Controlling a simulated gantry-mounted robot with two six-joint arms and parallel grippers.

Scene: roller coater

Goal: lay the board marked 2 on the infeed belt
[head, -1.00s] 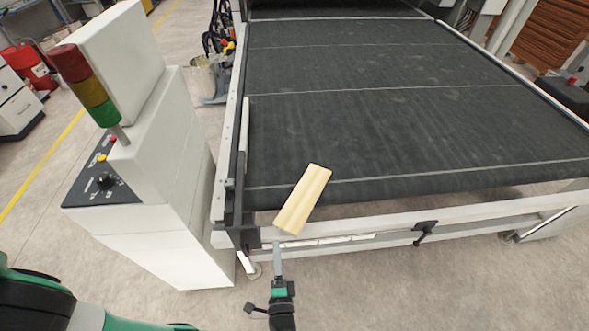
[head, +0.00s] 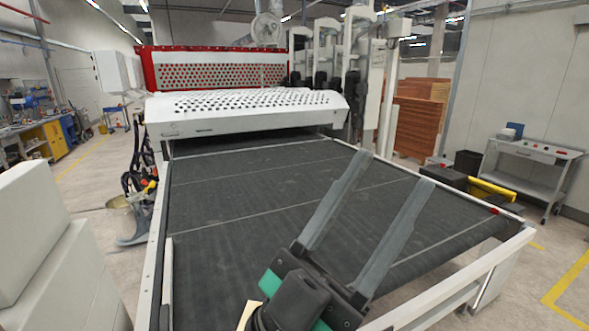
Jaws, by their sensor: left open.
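My left gripper (head: 393,172) is open, with its two long grey fingers apart and nothing between them. It is over the dark infeed belt (head: 240,190) in the picture, its body at the bottom of the head view. A small corner of a pale wooden board (head: 248,315) shows at the bottom edge, left of the gripper body. The rest of the board is hidden by the gripper or out of frame. I see no number on it and cannot tell what it rests on. My right gripper is not in view.
The coater's white perforated hood (head: 250,108) stands at the belt's far end. A pale side rail (head: 157,225) runs along the left, beside a white cabinet (head: 45,250). A trolley (head: 530,165) stands at the right. The visible belt surface looks clear.

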